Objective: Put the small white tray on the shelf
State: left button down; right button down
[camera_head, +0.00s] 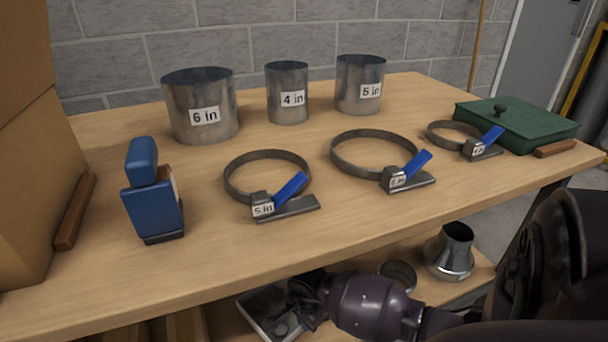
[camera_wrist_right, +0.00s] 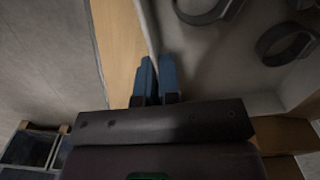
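The small white tray (camera_head: 258,325) shows at the bottom of the head view, at the level of the lower shelf and partly hidden by the table top and my right arm. It holds dark metal rings, which show more clearly in the right wrist view. My right gripper (camera_head: 303,300) is at the tray's right side. In the right wrist view its blue fingers (camera_wrist_right: 156,76) are close together, one on each side of the tray's thin wall (camera_wrist_right: 150,30), and look shut on it. The lower shelf (camera_head: 465,283) is wooden. My left gripper is not in view.
The table top (camera_head: 300,240) overhangs the shelf and carries metal cylinders, clamp rings with blue levers, a blue tool (camera_head: 153,200), a green case (camera_head: 515,125) and a cardboard box (camera_head: 35,140). A metal reducer (camera_head: 450,252) and a ring (camera_head: 398,274) stand on the shelf right of the tray.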

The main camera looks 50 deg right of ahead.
jog(key=shift+s+f, duration=0.15)
jog(key=shift+f, duration=0.8)
jog(key=shift+r, duration=0.15)
jog(key=shift+f, duration=0.25)
jog(key=c, duration=1.3)
grip_release()
jog(key=shift+c, duration=0.2)
